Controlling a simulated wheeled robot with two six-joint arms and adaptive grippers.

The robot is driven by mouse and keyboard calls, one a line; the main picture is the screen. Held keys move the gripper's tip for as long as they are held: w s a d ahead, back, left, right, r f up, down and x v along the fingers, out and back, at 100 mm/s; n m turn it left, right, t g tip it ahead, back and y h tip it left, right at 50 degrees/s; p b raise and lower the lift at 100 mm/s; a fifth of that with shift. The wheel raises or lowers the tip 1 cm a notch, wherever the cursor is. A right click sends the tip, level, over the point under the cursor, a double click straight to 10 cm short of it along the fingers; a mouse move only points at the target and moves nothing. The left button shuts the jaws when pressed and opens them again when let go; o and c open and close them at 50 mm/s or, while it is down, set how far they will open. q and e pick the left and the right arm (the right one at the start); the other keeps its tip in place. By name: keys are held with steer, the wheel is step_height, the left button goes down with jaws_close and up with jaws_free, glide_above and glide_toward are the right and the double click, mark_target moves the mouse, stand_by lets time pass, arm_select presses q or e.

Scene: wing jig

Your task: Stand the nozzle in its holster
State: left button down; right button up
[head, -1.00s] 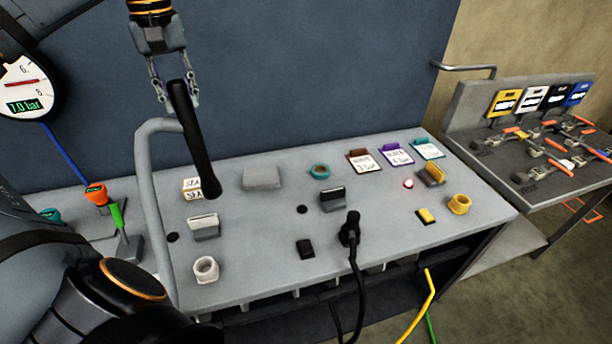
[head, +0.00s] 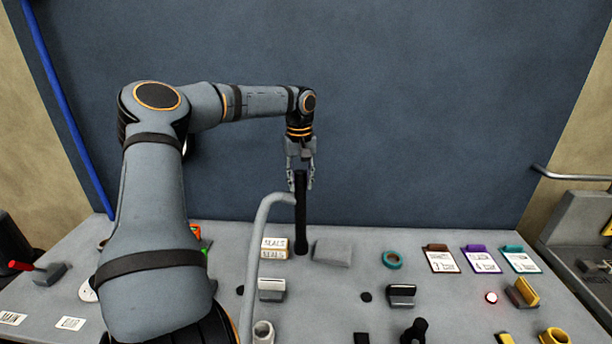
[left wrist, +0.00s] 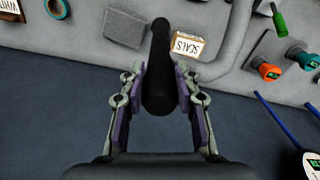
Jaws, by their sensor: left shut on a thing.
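The nozzle, a long black rod (head: 301,222), hangs roughly upright in my left gripper (head: 302,180). The gripper's fingers are shut around its upper part. Its lower end shows in front of the bench's back area, between the seals box (head: 274,249) and a grey block (head: 332,253); I cannot tell if it touches the bench. In the left wrist view the nozzle (left wrist: 160,75) lies between both fingers and points away toward the bench. A pale ring-shaped cup (head: 263,333) and a yellow one (head: 554,337) stand at the front; I cannot tell which thing is the holster. My right gripper is not in view.
A grey curved rail (head: 254,262) rises just left of the nozzle. The bench (head: 340,285) also holds a teal ring (head: 392,260), several label cards (head: 441,259) and slotted blocks (head: 402,295). A blue wall stands behind.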

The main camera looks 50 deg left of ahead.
mark_target(305, 194)
arm_select(q)
steer(key=w+f, duration=0.1)
steer(key=w+a+f, duration=0.1)
steer(key=f, duration=0.1)
steer(key=shift+w+a, duration=0.15)
steer(key=shift+a, duration=0.05)
steer(key=shift+w+a+f+p, duration=0.15)
steer(key=shift+f+p, duration=0.15)
steer(key=shift+p, duration=0.25)
step_height(305, 194, down, 2)
steer(key=shift+f+p, duration=0.25)
steer(key=shift+p, duration=0.05)
steer(key=shift+f, duration=0.35)
steer(key=c, duration=1.4)
jaws_free()
steer(key=shift+f, duration=0.1)
steer(key=o, duration=0.4)
steer(key=shift+o, duration=0.2)
